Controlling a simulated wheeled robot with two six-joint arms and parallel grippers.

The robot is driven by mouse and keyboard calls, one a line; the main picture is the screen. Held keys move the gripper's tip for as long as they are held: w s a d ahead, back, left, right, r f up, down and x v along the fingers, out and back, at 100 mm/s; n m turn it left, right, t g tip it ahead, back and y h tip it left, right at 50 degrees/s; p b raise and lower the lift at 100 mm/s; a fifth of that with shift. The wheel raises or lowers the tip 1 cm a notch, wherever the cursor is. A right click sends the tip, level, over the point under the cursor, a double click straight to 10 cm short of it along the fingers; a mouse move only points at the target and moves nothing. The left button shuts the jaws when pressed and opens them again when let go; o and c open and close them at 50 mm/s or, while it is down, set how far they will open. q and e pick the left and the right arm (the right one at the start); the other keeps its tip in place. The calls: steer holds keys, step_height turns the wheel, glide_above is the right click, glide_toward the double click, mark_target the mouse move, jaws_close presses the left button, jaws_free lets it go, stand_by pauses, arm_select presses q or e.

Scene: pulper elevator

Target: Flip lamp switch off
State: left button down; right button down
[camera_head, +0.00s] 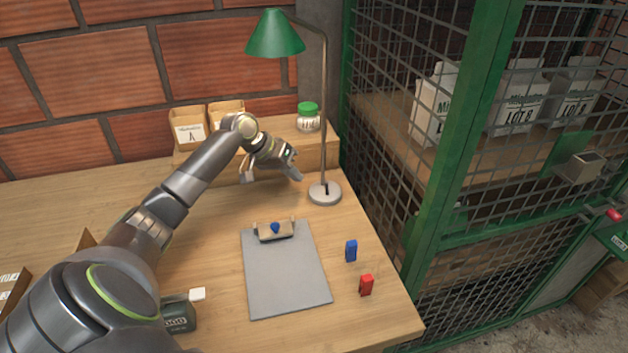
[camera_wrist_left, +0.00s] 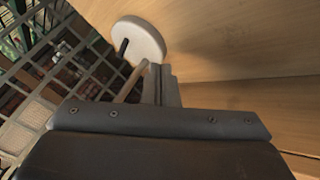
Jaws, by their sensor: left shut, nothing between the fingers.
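The lamp (camera_head: 275,35) has a green shade on a thin bent pole and a round grey base (camera_head: 324,193) on the desk near the cage. A small dark switch (camera_head: 326,188) sits on the base. The base also shows in the left wrist view (camera_wrist_left: 145,40), with the dark switch (camera_wrist_left: 124,46) on its left part. My left gripper (camera_head: 298,177) is just left of the base, above the desk. In the left wrist view its fingers (camera_wrist_left: 160,72) are shut and empty, close to the base's lower edge. Whether they touch it I cannot tell. My right gripper is not in view.
The green mesh cage (camera_head: 450,190) borders the desk's right.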

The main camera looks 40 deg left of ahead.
mark_target(327, 189)
arm_select(q)
steer(key=shift+w+d+f, duration=0.85)
steer(key=shift+d+f, duration=0.05)
steer(key=shift+f, duration=0.15)
steer(key=shift+w+d+r+p, duration=0.1)
steer(key=shift+w+d+p, duration=0.1)
steer(key=shift+d, duration=0.35)
steer(key=shift+w+d+r+p, duration=0.1)
steer(key=shift+d+p, duration=0.05)
steer(key=shift+d, duration=0.35)
steer(key=shift+w+d, duration=0.1)
steer(key=shift+d, duration=0.35)
steer(key=shift+s+d+r+p, duration=0.35)
steer(key=shift+s+d+p, duration=0.05)
steer(key=shift+p, duration=2.2)
steer(key=shift+s+d+m+t+y+p, duration=0.25)
steer(key=shift+t+y+p, duration=0.2)
steer(key=shift+p, duration=0.65)
steer(key=shift+f, duration=0.15)
steer(key=shift+w+a+f+b, duration=0.35)
steer(key=shift+w+a+b, duration=0.25)
